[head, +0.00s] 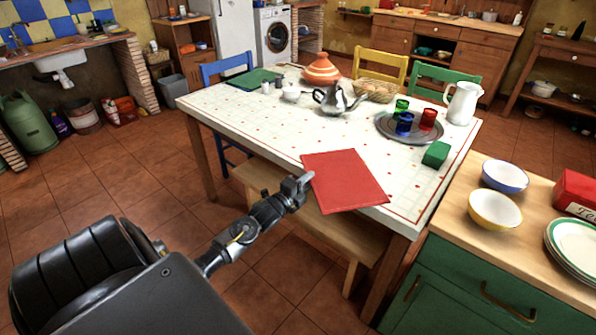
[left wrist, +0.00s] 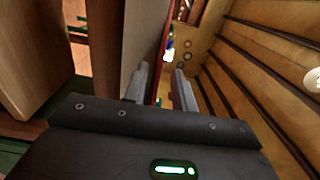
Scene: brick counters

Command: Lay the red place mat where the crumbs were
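The red place mat (head: 345,181) lies flat at the near edge of the white patterned table (head: 240,118), its near part reaching past the edge. My left gripper (head: 304,182) is at the mat's left side, close to its edge. In the left wrist view the two fingers of the left gripper (left wrist: 160,88) stand apart, and the mat (left wrist: 161,60) shows as a thin red strip in line with the gap between them. I cannot tell whether the fingers touch it. My right gripper is not in view. I see no crumbs.
A tray (head: 385,130) with coloured glasses, a white jug (head: 463,103), a green box (head: 436,154) and a teapot (head: 336,99) stand on the table. A wooden bench (head: 330,232) is below its near edge. The tabletop left of the mat is clear.

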